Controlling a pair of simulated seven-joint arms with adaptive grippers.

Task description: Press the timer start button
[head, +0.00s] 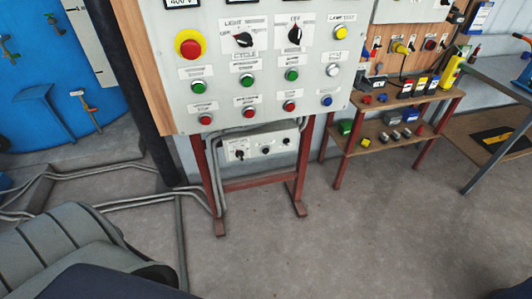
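A light grey control panel (270,52) stands upright at the top centre. Its upper row of push buttons has a first green button (198,87), a second green button (247,80), a third green button (292,75) and a white button (333,69). Below are a left red button (206,119), a middle red button (249,113), a right red button (289,106) and a blue button (327,100). The small labels are too blurred to tell surely which is the timer start button. Neither gripper is in view, and nothing visibly touches the panel.
The panel also has a red emergency stop (190,45) on yellow, two black knobs and a yellow button (341,32). A grey box (262,144) hangs below. A wooden shelf (372,141) stands right, a blue tank (45,60) left. Pipes cross the left floor; the central floor is clear.

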